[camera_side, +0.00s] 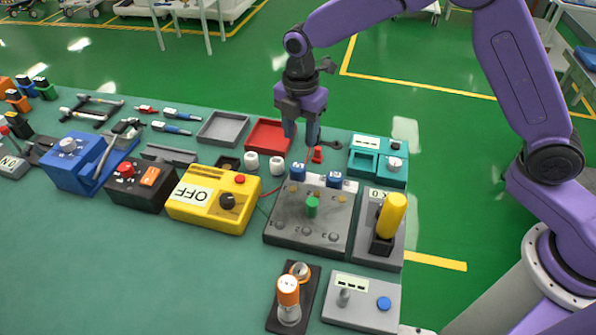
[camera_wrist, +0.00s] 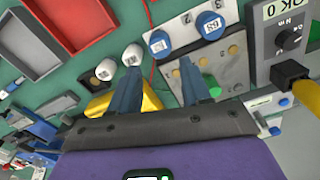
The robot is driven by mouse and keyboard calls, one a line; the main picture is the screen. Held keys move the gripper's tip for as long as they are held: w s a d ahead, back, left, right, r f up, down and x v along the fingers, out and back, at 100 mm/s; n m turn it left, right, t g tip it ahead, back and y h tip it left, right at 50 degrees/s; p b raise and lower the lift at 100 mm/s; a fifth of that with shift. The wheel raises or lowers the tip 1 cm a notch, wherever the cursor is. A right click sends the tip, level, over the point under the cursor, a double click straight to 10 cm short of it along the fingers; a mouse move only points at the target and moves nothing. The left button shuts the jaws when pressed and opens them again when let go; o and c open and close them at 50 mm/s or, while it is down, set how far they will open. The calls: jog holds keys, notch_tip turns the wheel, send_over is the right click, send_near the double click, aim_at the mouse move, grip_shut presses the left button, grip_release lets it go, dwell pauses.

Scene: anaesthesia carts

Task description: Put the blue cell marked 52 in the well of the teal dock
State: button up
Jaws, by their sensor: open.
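Two blue cells with white labelled tops stand at the back edge of a grey panel. The left cell (camera_side: 298,170) also shows in the wrist view (camera_wrist: 158,42), and the right cell (camera_side: 334,180) shows there too (camera_wrist: 210,25). The labels are small and turned; I cannot surely tell which reads 52. The teal dock (camera_side: 378,172) stands right of them in the side view, with a square recess on its left part. My gripper (camera_side: 301,140) is open and empty above and behind the cells; in the wrist view its fingertips (camera_wrist: 160,67) straddle the left cell's line.
Two white cells (camera_side: 264,163) stand left of the blue ones. The grey panel (camera_side: 285,220) carries a green knob. A small red piece (camera_side: 317,154) and a dark tool lie near the dock. A red tray (camera_side: 268,138) and a yellow box (camera_side: 213,198) are to the left.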

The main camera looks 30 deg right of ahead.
aim_at(298, 166)
notch_tip(298, 166, down, 4)
jog(key=shift+r, duration=0.2)
jog(key=shift+a+f, duration=0.15)
jog(key=shift+f, duration=1.25)
jog(key=shift+a+f, duration=0.1)
jog(key=shift+f, duration=1.3)
jog(key=shift+c, duration=0.3)
jog(key=c, duration=0.7)
jog(key=shift+r, duration=0.1)
jog(key=shift+c, duration=0.2)
